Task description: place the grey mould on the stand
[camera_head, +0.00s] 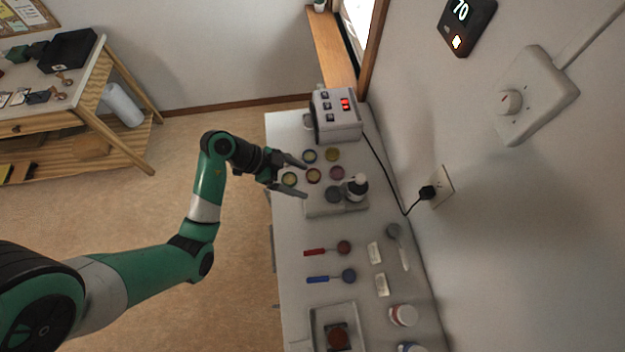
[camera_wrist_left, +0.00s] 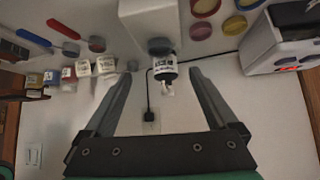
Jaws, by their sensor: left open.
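My left gripper (camera_head: 305,180) is open and empty above the bench, with its fingers over the cluster of round moulds; both fingers also show in the left wrist view (camera_wrist_left: 162,72). A low grey block that looks like the stand (camera_head: 315,210) lies just in front of the fingertips. A grey disc (camera_head: 333,194) shows on it; I cannot tell whether it is the grey mould or part of the block. A white bottle with a dark top (camera_head: 357,187) stands at its right end and shows between the fingers in the left wrist view (camera_wrist_left: 165,70). My right gripper is out of view.
A grey machine (camera_head: 336,115) with red digits stands behind. Red (camera_head: 344,247) and blue (camera_head: 348,275) ladles lie nearer. A cable (camera_head: 390,185) runs along the wall.

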